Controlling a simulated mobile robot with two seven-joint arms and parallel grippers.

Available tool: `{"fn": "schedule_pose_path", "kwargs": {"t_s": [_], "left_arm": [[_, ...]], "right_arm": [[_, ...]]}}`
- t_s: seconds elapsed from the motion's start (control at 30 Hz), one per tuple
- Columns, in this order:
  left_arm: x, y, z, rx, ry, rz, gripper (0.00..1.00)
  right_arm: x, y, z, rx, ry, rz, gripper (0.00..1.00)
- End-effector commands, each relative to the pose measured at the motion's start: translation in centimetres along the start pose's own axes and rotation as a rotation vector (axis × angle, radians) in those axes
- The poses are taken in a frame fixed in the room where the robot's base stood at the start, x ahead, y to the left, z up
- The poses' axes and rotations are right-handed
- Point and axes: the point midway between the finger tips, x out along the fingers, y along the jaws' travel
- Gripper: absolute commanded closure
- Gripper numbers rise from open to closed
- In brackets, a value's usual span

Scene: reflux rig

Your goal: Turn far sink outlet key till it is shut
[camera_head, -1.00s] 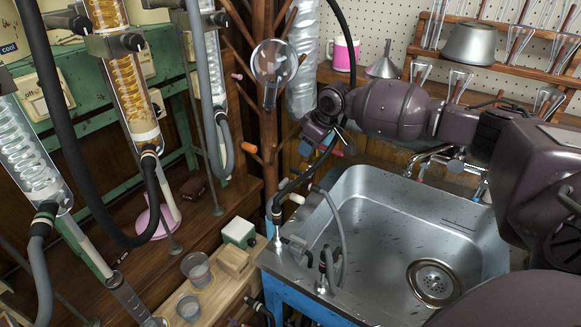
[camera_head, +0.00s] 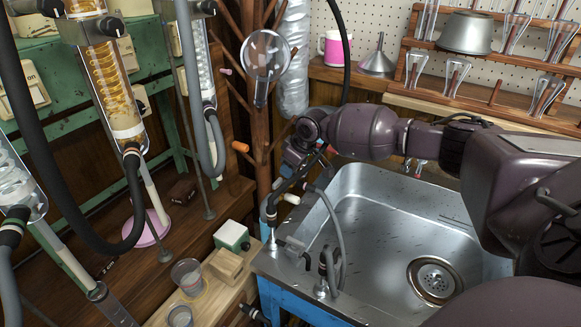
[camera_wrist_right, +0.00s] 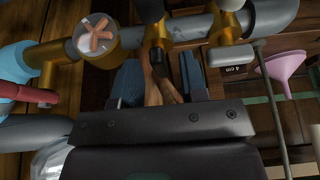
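My right gripper (camera_head: 296,166) reaches down over the far left corner of the metal sink (camera_head: 385,225), above the far sink outlet (camera_head: 271,215), which has a dark hose. In the right wrist view the gripper (camera_wrist_right: 160,76) is open, its two blue-grey fingers apart. A dark stem (camera_wrist_right: 157,62) below a brass fitting (camera_wrist_right: 156,32) shows between them; I cannot tell whether it is touched. The far key cannot be clearly told apart in the head view. The nearer outlet (camera_head: 325,277) has a grey hose. My left gripper is not in view.
A grey pipe (camera_wrist_right: 190,25) with brass fittings and a round part with a copper-coloured cross (camera_wrist_right: 97,38) crosses the wrist view. A wooden stand (camera_head: 263,140) holding a round glass flask (camera_head: 265,55) rises close beside my right gripper. Glass condensers (camera_head: 115,80) stand at left.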

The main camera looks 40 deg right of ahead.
Motion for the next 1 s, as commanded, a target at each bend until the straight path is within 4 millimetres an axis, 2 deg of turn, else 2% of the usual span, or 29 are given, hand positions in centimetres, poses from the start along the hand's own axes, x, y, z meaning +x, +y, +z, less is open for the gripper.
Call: {"fn": "schedule_pose_path", "kwargs": {"t_s": [0.1, 0.3, 0.37, 0.67, 1.0], "left_arm": [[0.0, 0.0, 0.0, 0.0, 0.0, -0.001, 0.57], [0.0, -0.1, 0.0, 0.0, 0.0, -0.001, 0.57], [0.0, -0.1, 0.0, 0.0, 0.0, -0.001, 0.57], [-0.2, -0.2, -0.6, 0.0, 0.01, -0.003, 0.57], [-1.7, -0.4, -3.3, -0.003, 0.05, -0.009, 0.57]], "right_arm": [[0.0, 0.0, 0.0, 0.0, 0.0, 0.0, 0.62], [0.0, 0.0, 0.0, 0.0, 0.0, 0.0, 0.93], [0.0, 0.0, 0.0, 0.0, 0.0, 0.0, 1.0], [-0.2, 0.0, -0.1, 0.019, 0.001, 0.008, 1.0], [-0.8, -0.3, -0.4, 0.193, 0.007, 0.08, 1.0]]}}
